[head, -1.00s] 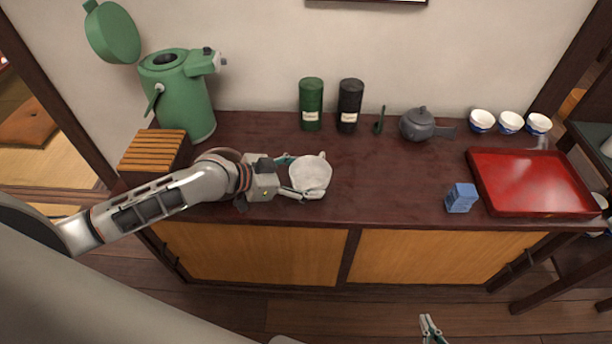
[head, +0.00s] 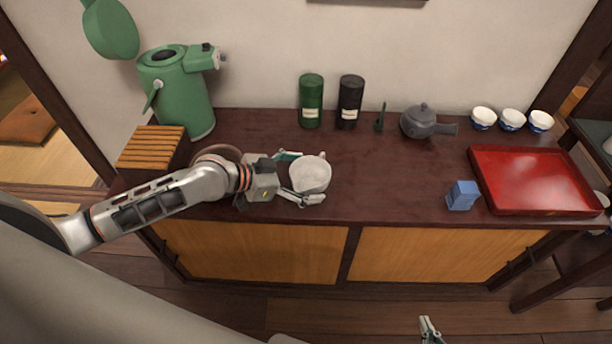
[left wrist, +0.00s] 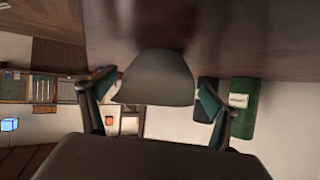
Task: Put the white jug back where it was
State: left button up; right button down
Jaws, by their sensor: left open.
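The white jug (head: 310,174) stands upright on the dark wooden cabinet top, left of the middle and near the front edge. In the left wrist view the jug (left wrist: 156,80) appears upside down, its base on the cabinet top. My left gripper (head: 299,178) is open, with its fingers on either side of the jug. In the left wrist view the fingers (left wrist: 152,100) stand apart from the jug's wall, with gaps on both sides. Only the fingertips of my right gripper (head: 430,330) show, at the bottom edge of the head view.
A green air pot (head: 182,100) and a slatted wooden box (head: 152,147) stand at the left. Green (head: 311,100) and black (head: 350,102) canisters and a grey teapot (head: 422,121) line the back. A blue carton (head: 461,196) and red tray (head: 530,208) are at the right.

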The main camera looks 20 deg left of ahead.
pick_arm(q)
jog(key=shift+a, duration=0.1)
jog(key=v, duration=1.2)
